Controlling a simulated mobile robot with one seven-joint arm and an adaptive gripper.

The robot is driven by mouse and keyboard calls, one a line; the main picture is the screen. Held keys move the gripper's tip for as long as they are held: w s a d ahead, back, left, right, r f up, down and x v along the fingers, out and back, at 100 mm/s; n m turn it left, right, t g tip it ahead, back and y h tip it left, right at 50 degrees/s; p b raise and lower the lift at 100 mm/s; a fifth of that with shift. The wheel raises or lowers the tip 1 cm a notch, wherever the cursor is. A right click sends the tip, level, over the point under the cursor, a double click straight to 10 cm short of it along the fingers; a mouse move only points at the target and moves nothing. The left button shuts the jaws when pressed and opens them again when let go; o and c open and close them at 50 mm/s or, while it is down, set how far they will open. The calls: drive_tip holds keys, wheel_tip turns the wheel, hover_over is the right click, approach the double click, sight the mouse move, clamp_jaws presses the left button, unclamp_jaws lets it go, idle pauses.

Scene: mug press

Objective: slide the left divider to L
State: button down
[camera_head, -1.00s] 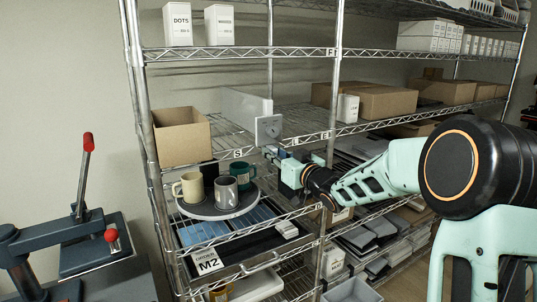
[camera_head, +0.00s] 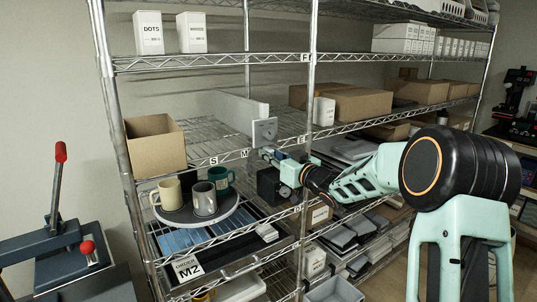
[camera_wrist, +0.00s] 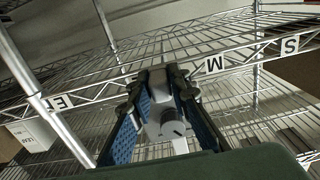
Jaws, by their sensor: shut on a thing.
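The left divider (camera_head: 236,108) is a pale upright panel on the middle shelf with a grey square front plate (camera_head: 264,133). The plate now stands just right of the M label (camera_head: 244,154), between M and the L label (camera_head: 301,140). My gripper (camera_head: 267,155) is at the lower front of this plate. In the wrist view its blue-padded fingers (camera_wrist: 165,112) are shut on the divider's grey front grip (camera_wrist: 170,128). The M label also shows right of the fingers (camera_wrist: 214,64), and a partly readable label with L is left (camera_wrist: 60,102).
An open cardboard box (camera_head: 155,146) is left of the divider. A small white box (camera_head: 324,111) and brown boxes (camera_head: 355,103) stand to the right. Mugs on a round tray (camera_head: 228,212) sit on the shelf below. Shelf posts (camera_head: 311,60) rise nearby.

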drive_tip(key=shift+w+d, duration=0.1)
drive_tip(key=shift+d, duration=0.15)
drive_tip(key=c, duration=1.8)
unclamp_jaws()
drive_tip(key=shift+d, duration=0.1)
drive_tip(key=shift+c, duration=0.2)
drive_tip(key=v, duration=1.2)
drive_tip(key=shift+f, duration=0.1)
